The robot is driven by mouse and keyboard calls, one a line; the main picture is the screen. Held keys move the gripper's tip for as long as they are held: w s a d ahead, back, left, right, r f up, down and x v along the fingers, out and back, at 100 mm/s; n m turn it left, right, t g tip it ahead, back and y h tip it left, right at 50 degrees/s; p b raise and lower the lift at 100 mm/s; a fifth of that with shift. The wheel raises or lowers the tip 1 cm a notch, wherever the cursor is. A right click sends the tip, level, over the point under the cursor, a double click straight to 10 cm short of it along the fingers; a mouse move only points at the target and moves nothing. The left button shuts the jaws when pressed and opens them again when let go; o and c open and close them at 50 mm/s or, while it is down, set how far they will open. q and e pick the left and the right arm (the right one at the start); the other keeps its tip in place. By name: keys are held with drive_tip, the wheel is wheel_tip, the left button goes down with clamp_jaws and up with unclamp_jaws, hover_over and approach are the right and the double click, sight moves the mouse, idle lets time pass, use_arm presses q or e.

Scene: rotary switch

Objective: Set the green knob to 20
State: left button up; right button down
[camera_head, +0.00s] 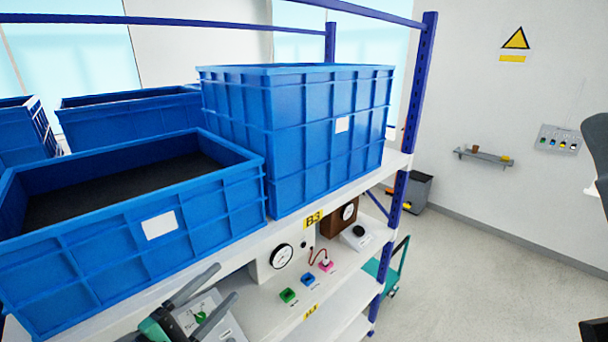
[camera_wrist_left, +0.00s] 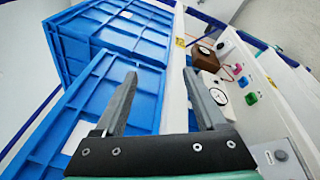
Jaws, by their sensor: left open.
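My left gripper (camera_head: 213,293) is open and empty, low at the left in front of the shelf. Its two grey fingers stand well apart in the left wrist view (camera_wrist_left: 164,95). Behind the fingers in the head view is a pale panel box (camera_head: 228,325) with a small green spot, likely the green knob (camera_head: 199,316), partly covered by a finger. Its scale and setting are too small to read. In the left wrist view a grey box with a round grey knob (camera_wrist_left: 281,155) shows at the lower right, apart from the fingers.
Blue crates (camera_head: 330,125) fill the upper shelf, close to my left gripper. Below stand a white dial gauge (camera_head: 281,256), green (camera_head: 288,296), blue (camera_head: 308,281) and pink (camera_head: 326,265) blocks, and a white box with a black knob (camera_head: 359,231).

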use_arm(q)
drive_tip(key=s+d+r+m+t, duration=0.15)
drive_tip(key=r+m, duration=0.25)
drive_tip(key=r, duration=0.4)
drive_tip(key=s+d+r+m+t, duration=0.1)
drive_tip(key=s+d+r+m, duration=0.15)
drive_tip(key=r, duration=0.55)
drive_tip(key=s+a+r+m+t+y, duration=0.3)
drive_tip(key=s+r+m+t, duration=0.1)
drive_tip(key=s+r, duration=0.3)
drive_tip(key=s+a+r+m+t+y, duration=0.3)
drive_tip(key=s+r+m+t+y, duration=0.1)
drive_tip(key=r, duration=0.6)
drive_tip(key=s+m+t, duration=0.1)
drive_tip(key=s+m, duration=0.1)
drive_tip(key=m, duration=0.1)
drive_tip(key=shift+s, duration=0.4)
idle(0.4)
